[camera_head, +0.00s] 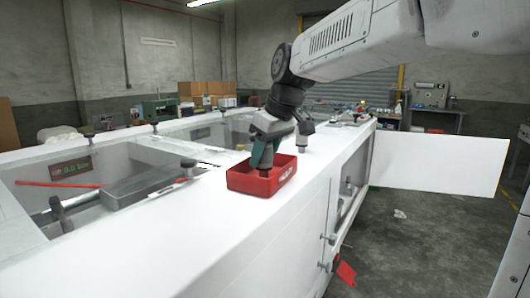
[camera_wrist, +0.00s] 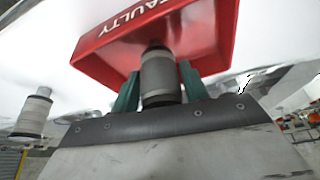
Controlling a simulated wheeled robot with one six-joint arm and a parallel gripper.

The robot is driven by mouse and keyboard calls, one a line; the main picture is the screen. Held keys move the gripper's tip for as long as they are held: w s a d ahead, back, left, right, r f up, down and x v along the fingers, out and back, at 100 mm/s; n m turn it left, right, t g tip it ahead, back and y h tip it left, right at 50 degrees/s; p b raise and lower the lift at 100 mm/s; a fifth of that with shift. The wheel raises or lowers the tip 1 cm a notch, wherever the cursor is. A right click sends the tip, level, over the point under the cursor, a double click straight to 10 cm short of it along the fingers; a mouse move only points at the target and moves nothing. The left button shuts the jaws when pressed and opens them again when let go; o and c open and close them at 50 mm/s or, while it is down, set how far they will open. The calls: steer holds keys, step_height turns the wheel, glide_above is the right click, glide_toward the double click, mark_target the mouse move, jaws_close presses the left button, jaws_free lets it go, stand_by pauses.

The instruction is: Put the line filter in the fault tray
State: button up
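The fault tray is a red open box (camera_head: 243,183) on the white worktop, and its lettering reads "FAULTY" in the wrist view (camera_wrist: 103,57). My gripper (camera_head: 264,160) points down into the tray. In the wrist view its green fingers (camera_wrist: 160,88) stand on either side of a grey cylinder with a dark end, which I take as the line filter (camera_wrist: 159,78). The fingers look closed against its sides. The filter's far end is over or inside the tray; whether it touches the tray floor is hidden.
A grey post-like part (camera_head: 304,132) stands on the worktop just behind the tray; a banded cylinder (camera_wrist: 33,114) shows at left in the wrist view. Open bays with a grey metal part (camera_head: 150,186) lie left. A white panel (camera_head: 440,162) juts out right. The front worktop is clear.

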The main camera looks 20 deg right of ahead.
steer(key=shift+o, duration=0.9)
steer(key=shift+r, duration=0.1)
steer(key=shift+r, duration=0.25)
steer(key=v, duration=1.1)
steer(key=s+d+f+m+g+h, duration=0.1)
steer(key=s+f+m, duration=0.5)
steer(key=s+f, duration=1.8)
steer(key=s+g+h, duration=0.1)
steer(key=s, duration=0.1)
steer(key=shift+s, duration=0.25)
steer(key=shift+d, duration=0.1)
